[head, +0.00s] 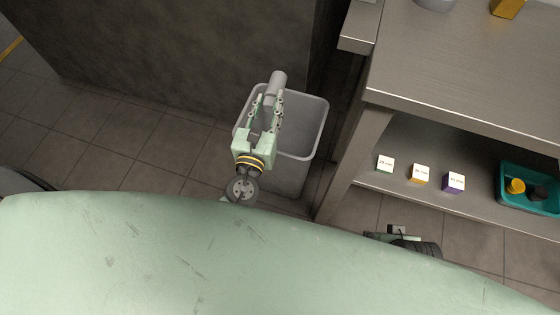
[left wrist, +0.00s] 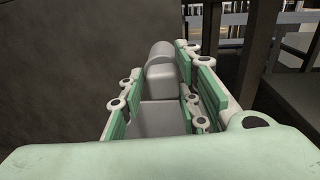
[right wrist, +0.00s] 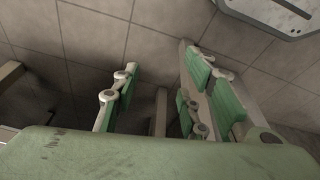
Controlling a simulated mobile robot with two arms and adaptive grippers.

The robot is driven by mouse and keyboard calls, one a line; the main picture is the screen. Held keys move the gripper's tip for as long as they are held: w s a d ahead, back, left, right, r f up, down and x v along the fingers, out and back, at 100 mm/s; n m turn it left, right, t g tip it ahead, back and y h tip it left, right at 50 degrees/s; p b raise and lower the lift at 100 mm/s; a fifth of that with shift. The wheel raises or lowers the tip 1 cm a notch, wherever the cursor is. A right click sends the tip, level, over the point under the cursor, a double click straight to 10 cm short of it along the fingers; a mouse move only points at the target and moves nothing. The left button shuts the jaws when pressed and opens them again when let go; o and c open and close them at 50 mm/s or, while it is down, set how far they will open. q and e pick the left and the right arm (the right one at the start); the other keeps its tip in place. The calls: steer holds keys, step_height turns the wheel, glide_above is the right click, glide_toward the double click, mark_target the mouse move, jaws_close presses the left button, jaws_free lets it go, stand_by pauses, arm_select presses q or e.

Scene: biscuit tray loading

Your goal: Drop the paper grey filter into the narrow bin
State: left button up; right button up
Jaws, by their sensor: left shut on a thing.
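The grey filter (head: 277,83) is a plain grey cylinder. My left gripper (head: 267,103) is shut on it and holds it above the narrow bin (head: 318,125), near its back rim. The bin is a grey open-topped container standing on the floor. In the left wrist view the filter (left wrist: 160,72) shows between the green-padded fingers. The bin's inside is partly hidden by my gripper and wrist. My right gripper (right wrist: 155,85) is open and empty in the right wrist view, with floor tiles beyond it.
A dark wall or cabinet (head: 190,60) stands behind the bin. A metal workbench (head: 460,75) is at the right. Its lower shelf holds several small labelled boxes (head: 421,173) and a teal tray (head: 512,202). Tiled floor is clear to the left.

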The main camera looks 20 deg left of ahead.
arm_select(q)
steer(key=w+f+b, duration=0.3)
steer(key=f+b, duration=0.6)
steer(key=f, duration=0.3)
steer(key=shift+w+f, duration=0.15)
steer(key=shift+f, duration=0.2)
arm_select(e)
steer(key=shift+w+a+r+n+t+y, duration=0.1)
steer(key=shift+w+a+r+t+y, duration=0.55)
steer(key=shift+w+r+t, duration=1.4)
steer(key=shift+w+a+r+n+t+y, duration=0.15)
steer(key=shift+w+a+r+t, duration=1.05)
steer(key=shift+w+r, duration=1.45)
steer(key=shift+w+a+r+n+t+y, duration=0.1)
steer(key=shift+w+a+r+t+y, duration=0.5)
steer(key=shift+w+r+t, duration=1.5)
arm_select(q)
steer(key=shift+a, duration=0.1)
arm_select(e)
steer(key=shift+w+r+g, duration=0.15)
steer(key=shift+w+g, duration=0.1)
steer(key=shift+g, duration=0.1)
arm_select(q)
steer(key=o, duration=1.2)
arm_select(e)
steer(key=shift+a, duration=0.1)
arm_select(q)
steer(key=shift+o, duration=0.2)
steer(key=s+d, duration=0.1)
steer(key=s, duration=1.1)
